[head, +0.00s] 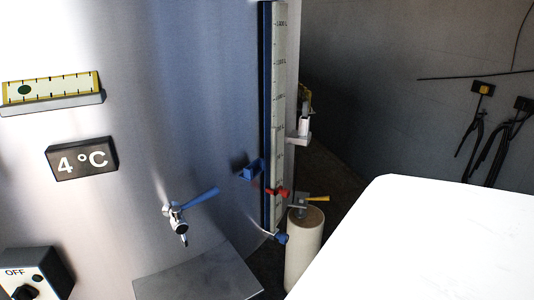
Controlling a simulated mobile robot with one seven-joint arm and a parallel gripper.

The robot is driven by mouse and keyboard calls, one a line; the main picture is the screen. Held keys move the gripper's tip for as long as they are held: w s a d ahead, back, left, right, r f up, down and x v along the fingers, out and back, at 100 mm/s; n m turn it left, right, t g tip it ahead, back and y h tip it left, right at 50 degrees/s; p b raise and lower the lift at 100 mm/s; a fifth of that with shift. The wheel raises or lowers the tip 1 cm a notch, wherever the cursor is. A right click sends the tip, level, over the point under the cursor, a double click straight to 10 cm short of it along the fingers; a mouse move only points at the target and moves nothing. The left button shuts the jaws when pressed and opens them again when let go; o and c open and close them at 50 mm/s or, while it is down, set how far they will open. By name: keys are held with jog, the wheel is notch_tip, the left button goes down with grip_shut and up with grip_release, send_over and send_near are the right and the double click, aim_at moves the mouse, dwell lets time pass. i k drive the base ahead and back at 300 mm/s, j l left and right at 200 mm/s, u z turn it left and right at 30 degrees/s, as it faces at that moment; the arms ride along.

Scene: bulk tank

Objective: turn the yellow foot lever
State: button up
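The yellow foot lever (317,198) is small and sits on a metal fitting at the top of a pale cylindrical foot (304,246), right of the sight gauge. It points to the right, about level. A red handle (277,192) is just left of it, in front of the gauge's lower end. My gripper is not in this view, so I cannot see whether it is open or holds anything.
The steel tank wall carries a blue-handled tap (184,209), a 4 °C display (82,159) and an OFF switch box (35,275). A grey shelf (198,276) juts out below. The tall gauge (279,100) stands beside the wall. A large white surface (430,240) fills the lower right.

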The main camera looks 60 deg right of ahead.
aim_at(320, 199)
jog(key=z, duration=2)
